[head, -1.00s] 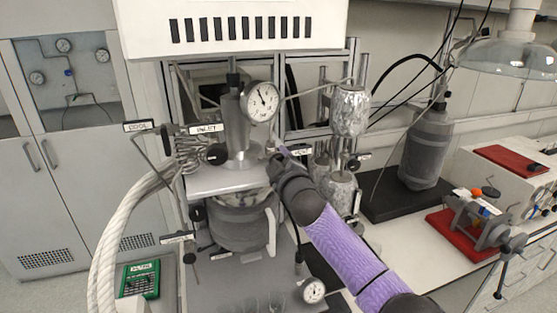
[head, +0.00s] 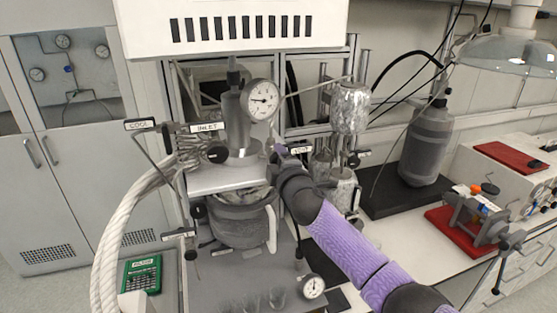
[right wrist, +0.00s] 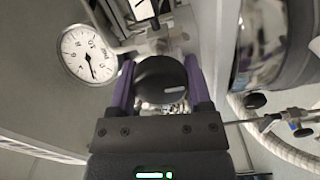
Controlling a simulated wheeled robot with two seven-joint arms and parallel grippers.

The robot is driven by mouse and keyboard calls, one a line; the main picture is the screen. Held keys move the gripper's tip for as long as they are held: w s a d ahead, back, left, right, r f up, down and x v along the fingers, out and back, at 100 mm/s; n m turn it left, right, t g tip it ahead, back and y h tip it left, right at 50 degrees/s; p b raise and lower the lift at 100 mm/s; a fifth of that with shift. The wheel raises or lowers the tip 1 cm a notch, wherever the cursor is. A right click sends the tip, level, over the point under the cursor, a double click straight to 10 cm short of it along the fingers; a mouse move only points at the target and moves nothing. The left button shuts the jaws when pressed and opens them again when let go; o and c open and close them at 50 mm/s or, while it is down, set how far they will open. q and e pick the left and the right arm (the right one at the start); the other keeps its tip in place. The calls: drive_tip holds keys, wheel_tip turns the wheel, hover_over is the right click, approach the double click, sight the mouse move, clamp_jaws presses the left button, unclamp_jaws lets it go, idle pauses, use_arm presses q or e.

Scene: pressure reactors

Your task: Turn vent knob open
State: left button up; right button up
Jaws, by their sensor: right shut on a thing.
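The black vent knob (right wrist: 162,80) with a pale mark on its front sits between the purple fingers of my right gripper (right wrist: 160,85) in the right wrist view. The fingers are shut on its two sides. In the head view my right gripper (head: 280,155) is at the right side of the reactor head (head: 240,125), in front of a partly covered white label (head: 299,149); the knob is hidden there. The round pressure gauge (head: 261,100) stands just above the gripper, and it shows large in the right wrist view (right wrist: 88,53). My left gripper is not in view.
The INLET label (head: 207,127) and a black knob (head: 217,154) are at the reactor's left. Foil-wrapped vessels (head: 350,108) stand close right of my right arm. A grey bottle (head: 427,145) stands on a black mat farther right. A small gauge (head: 312,286) is below.

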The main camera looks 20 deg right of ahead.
drive_tip(key=o, duration=1.3)
drive_tip(key=shift+s, duration=0.5)
drive_tip(key=s, duration=0.9)
drive_tip(key=shift+d+b, duration=0.1)
drive_tip(key=shift+b, duration=0.3)
